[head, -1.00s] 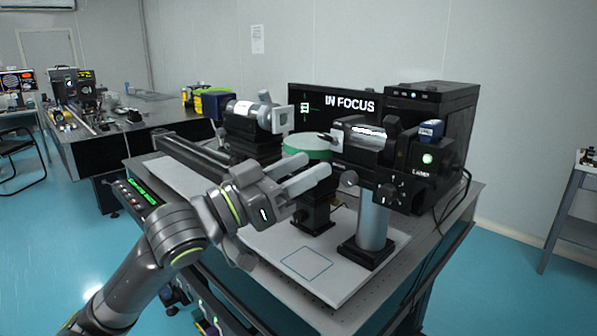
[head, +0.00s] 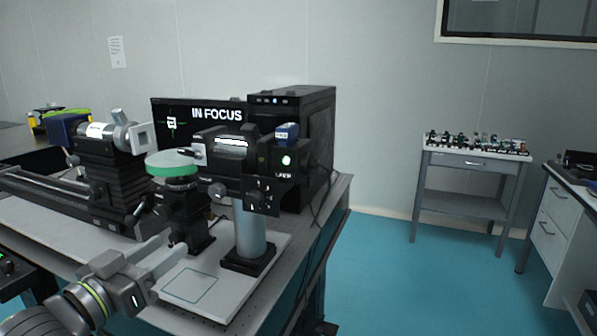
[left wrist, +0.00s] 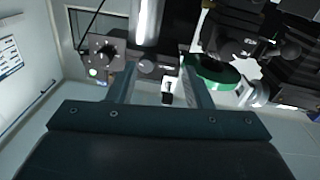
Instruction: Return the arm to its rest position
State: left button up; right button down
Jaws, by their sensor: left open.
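My left gripper (head: 172,247) is at the lower left of the head view, low in front of the optical setup. Its two fingers are apart with nothing between them. In the left wrist view the fingers (left wrist: 159,82) point towards the setup, spread and empty. The rest of my left arm (head: 85,303) runs off the lower left of the head view. My right gripper is not in view.
The green-rimmed disc stage (head: 172,163) and laser unit (head: 262,170) stand close beyond the gripper. A monitor reading "IN FOCUS" (head: 216,115) and a black box (head: 300,130) stand behind. Open blue floor (head: 385,270) and a small side table (head: 470,163) lie right.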

pick_arm(q)
jog(key=s+a+f+n+g+y, duration=0.2)
jog(key=s+a+f+g+y, duration=0.15)
jog(key=f, duration=0.75)
jog(key=s+a+f+n+g+y, duration=0.1)
jog(key=s+a+f+g+y, duration=0.2)
jog(key=f, duration=0.9)
jog(key=s+f+n+g+y, duration=0.1)
jog(key=s+f+g, duration=0.2)
jog(key=s+f, duration=0.6)
jog(key=s+f+g+y, duration=0.2)
jog(key=s+f+g, duration=0.3)
jog(key=s, duration=0.8)
jog(key=s+d+f+p+x, duration=0.1)
jog(key=s+p+x, duration=0.1)
jog(key=x, duration=0.8)
jog(key=s+d+p+x, duration=0.1)
jog(key=p+x, duration=0.1)
jog(key=x, duration=0.8)
jog(key=s+d+f+g+h+p, duration=0.1)
jog(key=s+f+p, duration=0.3)
jog(key=s+f, duration=0.8)
jog(key=s, duration=0.3)
jog(key=shift+d+f, duration=0.2)
jog(key=shift+f, duration=0.15)
